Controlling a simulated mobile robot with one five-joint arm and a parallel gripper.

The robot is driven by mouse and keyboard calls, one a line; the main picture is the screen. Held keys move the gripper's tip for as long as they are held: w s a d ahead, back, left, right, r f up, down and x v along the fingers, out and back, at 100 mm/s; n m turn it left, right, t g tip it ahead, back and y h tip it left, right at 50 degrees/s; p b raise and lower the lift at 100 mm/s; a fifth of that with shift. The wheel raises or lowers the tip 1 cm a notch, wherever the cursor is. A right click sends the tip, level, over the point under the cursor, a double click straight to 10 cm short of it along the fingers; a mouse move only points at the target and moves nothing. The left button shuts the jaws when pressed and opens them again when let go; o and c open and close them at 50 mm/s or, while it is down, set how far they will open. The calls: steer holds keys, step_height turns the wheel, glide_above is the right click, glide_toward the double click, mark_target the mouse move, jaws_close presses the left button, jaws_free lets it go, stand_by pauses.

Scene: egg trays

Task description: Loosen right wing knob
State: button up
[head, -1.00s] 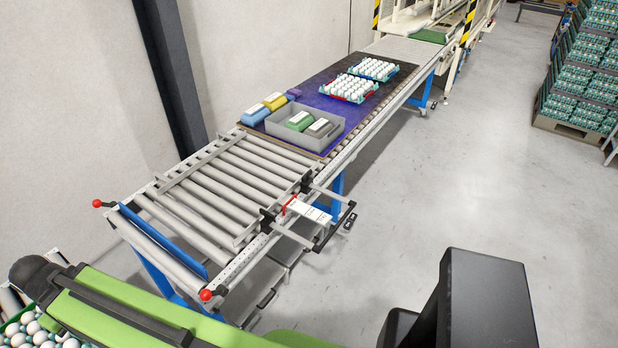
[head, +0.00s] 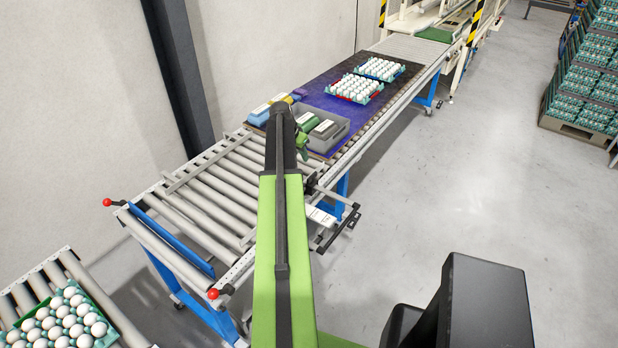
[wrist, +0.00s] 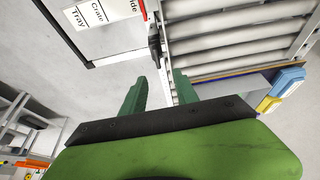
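A black knob-like fitting (head: 311,184) sits on the side rail of the roller conveyor (head: 205,195), just right of my arm in the head view. My arm hides the nearer part of the rail.
A grey crate (head: 338,138) with green and dark packs stands on the blue mat, close to my gripper in the head view. Egg trays (head: 355,89) stand farther back. A black-ended bracket (head: 340,228) juts out over the floor.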

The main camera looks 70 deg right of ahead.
mark_target(311, 176)
steer(key=b+x, duration=0.5)
steer(key=x, duration=0.1)
steer(key=b+x, duration=0.6)
steer(key=s+b+x, duration=0.1)
steer(key=b+x, duration=0.4)
steer(key=shift+d+f, duration=0.25)
steer(key=shift+d, duration=0.15)
steer(key=shift+r, duration=0.15)
steer(key=shift+c, duration=0.3)
jaws_close()
